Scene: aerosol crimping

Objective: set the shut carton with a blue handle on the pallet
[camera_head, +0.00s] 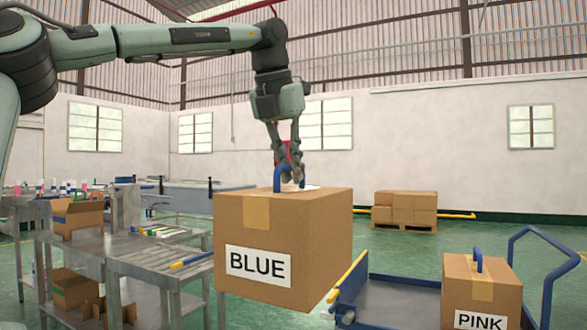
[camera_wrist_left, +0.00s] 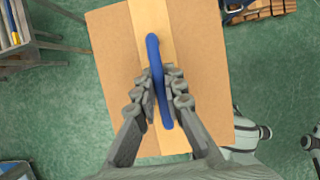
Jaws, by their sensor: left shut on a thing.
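The shut carton with a blue handle (camera_head: 283,245) hangs in the air in the head view, labelled BLUE on its front. My left gripper (camera_head: 291,178) is above it, shut on the blue handle. In the left wrist view my left gripper (camera_wrist_left: 160,95) pinches the blue handle (camera_wrist_left: 153,48) over the taped top of the carton (camera_wrist_left: 108,50). The pallet (camera_head: 404,227) lies on the green floor by the back wall, with several brown cartons (camera_head: 404,207) stacked on it. My right gripper is not in view.
A blue cart (camera_head: 390,295) stands at the lower right, carrying a carton labelled PINK (camera_head: 481,290). A metal table (camera_head: 160,255) with small items is at the left, partly hidden by the held carton. Green floor lies open between cart and pallet.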

